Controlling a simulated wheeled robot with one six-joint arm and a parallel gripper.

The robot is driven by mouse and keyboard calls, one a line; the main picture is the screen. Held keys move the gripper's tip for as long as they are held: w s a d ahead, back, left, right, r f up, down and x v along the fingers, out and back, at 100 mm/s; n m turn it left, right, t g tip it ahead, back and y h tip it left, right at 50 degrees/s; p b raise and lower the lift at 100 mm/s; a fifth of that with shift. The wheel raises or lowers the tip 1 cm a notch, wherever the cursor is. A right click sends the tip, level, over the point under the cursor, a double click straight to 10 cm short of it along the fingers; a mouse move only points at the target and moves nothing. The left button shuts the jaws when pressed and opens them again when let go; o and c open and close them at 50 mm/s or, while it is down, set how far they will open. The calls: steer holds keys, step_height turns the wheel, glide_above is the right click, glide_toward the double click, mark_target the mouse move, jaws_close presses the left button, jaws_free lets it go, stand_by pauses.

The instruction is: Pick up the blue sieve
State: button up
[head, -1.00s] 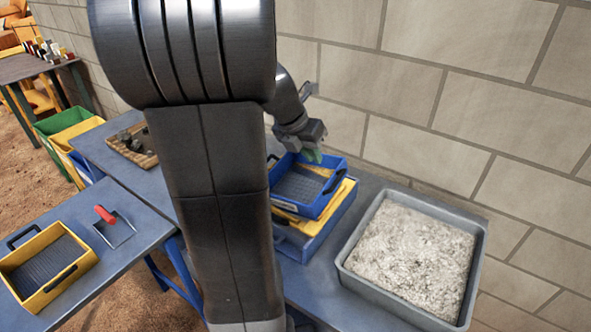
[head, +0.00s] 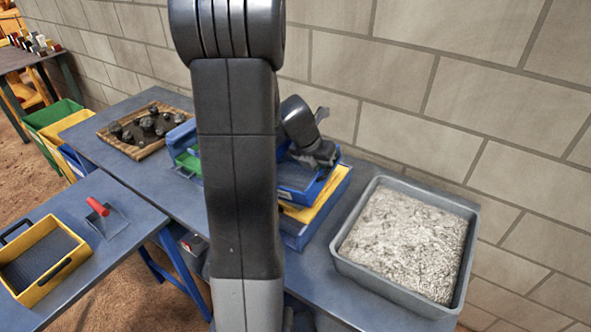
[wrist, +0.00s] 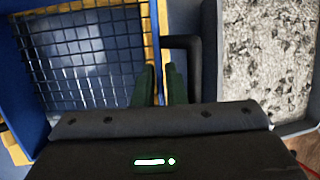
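The blue sieve (head: 300,176) appears as the blue top layer of a stack beside the wall, partly hidden by my arm. My gripper (head: 326,157) is at its far right side. In the wrist view, a black mesh (wrist: 85,55) lies left of my fingers over a blue floor, with yellow strips at its edges. A black handle (wrist: 194,60) sits just ahead of and to the right of my fingertips (wrist: 160,80). The green fingers stand slightly apart with a narrow gap.
A grey tray of crushed stone (head: 345,259) stands close on the right. The block wall (head: 420,85) is behind. A wooden tray of dark rocks (head: 112,127) and a blue-and-green container (head: 184,153) stand left. A yellow sieve (head: 44,291) is on the front table.

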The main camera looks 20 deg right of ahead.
steer(key=shift+d+f, duration=0.15)
steer(key=shift+f, duration=0.15)
steer(key=shift+c, duration=0.4)
jaws_close()
steer(key=shift+r, duration=0.1)
